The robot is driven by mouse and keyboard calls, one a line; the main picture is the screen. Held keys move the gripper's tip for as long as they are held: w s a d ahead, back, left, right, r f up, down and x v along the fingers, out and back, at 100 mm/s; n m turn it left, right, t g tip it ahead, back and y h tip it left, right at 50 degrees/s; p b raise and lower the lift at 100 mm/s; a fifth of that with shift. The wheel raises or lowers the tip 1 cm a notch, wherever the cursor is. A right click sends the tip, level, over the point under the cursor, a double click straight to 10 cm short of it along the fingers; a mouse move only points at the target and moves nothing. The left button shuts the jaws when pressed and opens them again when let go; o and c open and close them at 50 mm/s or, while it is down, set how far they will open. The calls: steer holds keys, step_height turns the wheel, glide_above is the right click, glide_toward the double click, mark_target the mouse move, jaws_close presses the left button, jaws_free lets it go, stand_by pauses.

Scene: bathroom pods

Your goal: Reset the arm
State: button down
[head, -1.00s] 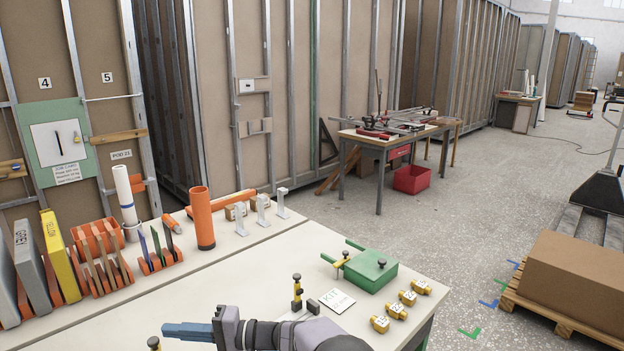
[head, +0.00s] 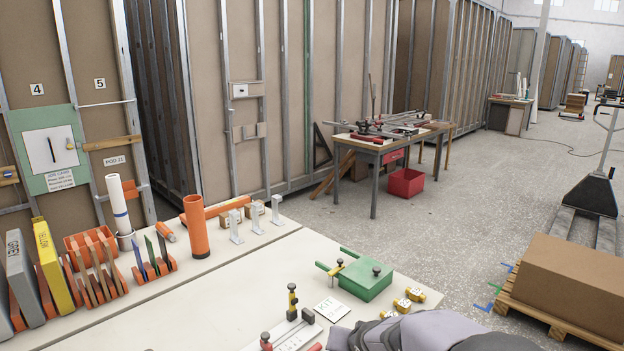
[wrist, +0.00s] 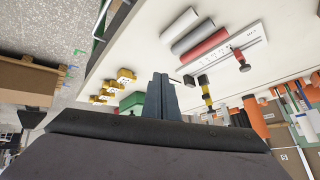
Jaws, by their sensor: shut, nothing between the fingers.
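My gripper (wrist: 162,97) shows in the wrist view as two blue-grey fingers shut together with nothing between them. The fingers point over the white worktop and touch nothing that I can see. In the head view, part of my arm shows low at the right of the bench, and the fingertips are out of that view. The bench (head: 215,305) lies beneath the arm.
On the bench stand a green box (head: 367,279), yellow blocks (head: 415,294), a KIT card (head: 332,309), a marked white plate (head: 282,338), an orange tube (head: 195,228) and racked panels (head: 55,262). The wrist view shows white, grey and red cylinders (wrist: 203,42). A carton (head: 575,285) sits on a pallet.

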steer(key=s+d+f+n+g, duration=0.1)
steer(key=s+d+f+g, duration=0.2)
steer(key=s, duration=1.1)
steer(key=s+d+f+n+g, duration=0.1)
steer(key=s+d+n+g, duration=0.3)
steer(key=s, duration=1)
steer(key=w+a+r+t+y, duration=0.1)
steer(key=w+a+r, duration=0.2)
steer(key=w+a, duration=0.5)
steer(key=w+a+r+y, duration=0.1)
steer(key=w+a+r, duration=0.2)
steer(key=w+a, duration=0.6)
steer(key=w+a+r+n+t+y+p, duration=0.1)
steer(key=w+a+r+y, duration=0.2)
steer(key=a, duration=0.8)
steer(key=w+a+r+n+y+p, duration=0.1)
steer(key=w+a+r, duration=0.3)
steer(key=a, duration=0.8)
steer(key=a+f+p, duration=0.6)
steer(key=a+f, duration=0.1)
steer(key=a, duration=0.1)
steer(key=shift+w+a, duration=0.3)
steer(key=shift+a, duration=0.1)
